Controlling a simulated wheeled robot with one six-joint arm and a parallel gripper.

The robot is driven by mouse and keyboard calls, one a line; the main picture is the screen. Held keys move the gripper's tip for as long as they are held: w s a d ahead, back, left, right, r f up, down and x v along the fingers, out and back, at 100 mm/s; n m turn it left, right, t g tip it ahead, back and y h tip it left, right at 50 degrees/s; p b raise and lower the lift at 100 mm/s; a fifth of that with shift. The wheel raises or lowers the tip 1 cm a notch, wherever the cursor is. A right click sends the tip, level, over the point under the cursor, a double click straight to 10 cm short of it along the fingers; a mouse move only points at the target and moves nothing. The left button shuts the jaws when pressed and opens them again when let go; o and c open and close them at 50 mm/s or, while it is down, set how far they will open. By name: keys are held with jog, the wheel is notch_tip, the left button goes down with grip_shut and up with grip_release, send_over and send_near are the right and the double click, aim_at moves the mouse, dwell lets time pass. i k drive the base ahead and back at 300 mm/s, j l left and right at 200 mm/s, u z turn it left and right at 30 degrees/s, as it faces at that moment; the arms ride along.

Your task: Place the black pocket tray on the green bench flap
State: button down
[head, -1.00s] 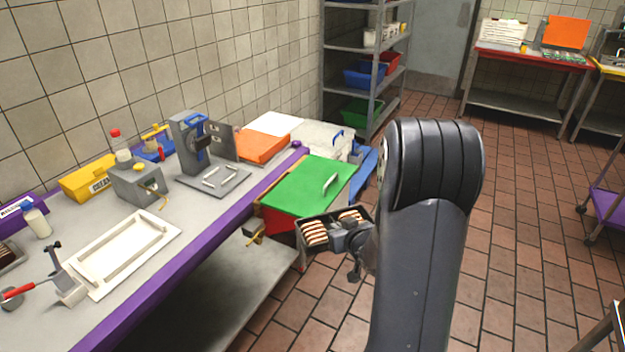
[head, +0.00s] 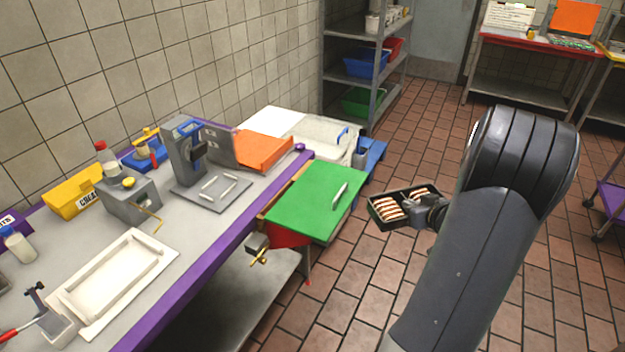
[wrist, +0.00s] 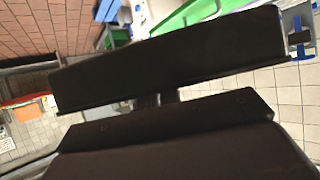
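The black pocket tray (head: 377,216) holds several striped sandwich pieces in its pockets. It is in the air to the right of the green bench flap (head: 312,200), over the tiled floor and apart from the flap. My gripper (head: 432,212) is at the tray's right side and appears shut on it; the fingertips are hard to make out. In the wrist view the tray's dark wall (wrist: 170,62) fills the middle, and part of the green flap (wrist: 190,16) shows behind it. The flap lies flat at the bench end, bare except for a pale handle near its right edge.
The purple-edged bench (head: 215,262) runs along the left with a white tray (head: 112,278), a grey press (head: 183,150) and an orange board (head: 265,150). A clamp (head: 257,244) sits below the flap's near corner. Shelving (head: 372,100) stands behind.

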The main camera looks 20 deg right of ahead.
aim_at(359, 174)
jog(key=i+l, duration=0.1)
jog(key=i, duration=0.9)
